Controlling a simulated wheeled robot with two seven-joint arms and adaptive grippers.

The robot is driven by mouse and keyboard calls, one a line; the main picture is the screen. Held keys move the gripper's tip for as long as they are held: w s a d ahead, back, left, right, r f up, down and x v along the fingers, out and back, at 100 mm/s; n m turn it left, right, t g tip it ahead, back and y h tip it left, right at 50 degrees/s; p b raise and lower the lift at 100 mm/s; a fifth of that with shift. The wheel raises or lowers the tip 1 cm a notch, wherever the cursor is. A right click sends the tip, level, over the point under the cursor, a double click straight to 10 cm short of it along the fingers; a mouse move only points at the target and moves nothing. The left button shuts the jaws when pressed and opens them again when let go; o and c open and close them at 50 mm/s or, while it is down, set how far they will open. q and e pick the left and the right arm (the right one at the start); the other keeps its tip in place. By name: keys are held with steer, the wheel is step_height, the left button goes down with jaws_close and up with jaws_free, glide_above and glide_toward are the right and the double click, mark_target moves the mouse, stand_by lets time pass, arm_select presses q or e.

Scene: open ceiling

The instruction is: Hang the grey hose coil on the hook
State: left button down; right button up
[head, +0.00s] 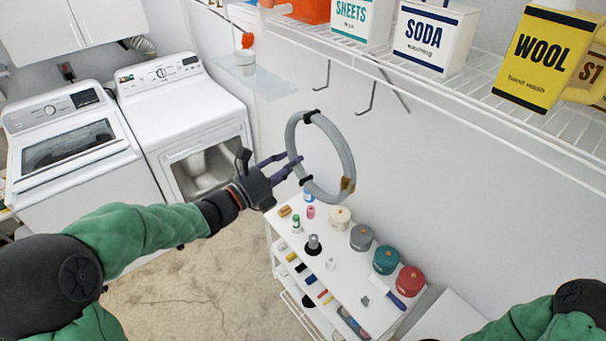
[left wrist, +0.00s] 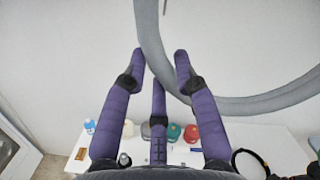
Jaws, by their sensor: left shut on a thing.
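The grey hose coil (head: 341,143) is a ring with dark bands and a tan patch, held up in front of the white wall. My left gripper (head: 290,164) is shut on its left side, and the ring hangs roughly upright. In the left wrist view the hose (left wrist: 151,48) curves past the purple fingers (left wrist: 160,72). Two dark hooks hang under the wire shelf: one (head: 326,76) above the coil, another (head: 368,99) up and right of it. The coil is apart from both in the picture. My right gripper is out of view; only part of its arm shows.
A wire shelf (head: 440,88) with boxes and a yellow WOOL jug (head: 541,58) runs along the upper right. A white cart (head: 345,275) with canisters and small items stands below the coil. A washer (head: 70,140) and dryer (head: 185,115) stand at left.

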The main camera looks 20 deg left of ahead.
arm_select(q)
steer(key=w+d+f+b, duration=0.1)
steer(key=w+d, duration=0.5)
steer(key=w, duration=0.6)
steer(key=shift+w+f+b, duration=0.15)
steer(key=shift+f+b, duration=0.25)
steer(key=shift+b, duration=0.3)
stand_by(1.0)
stand_by(0.6)
steer(key=c, duration=0.9)
jaws_free()
steer(key=shift+f, duration=0.1)
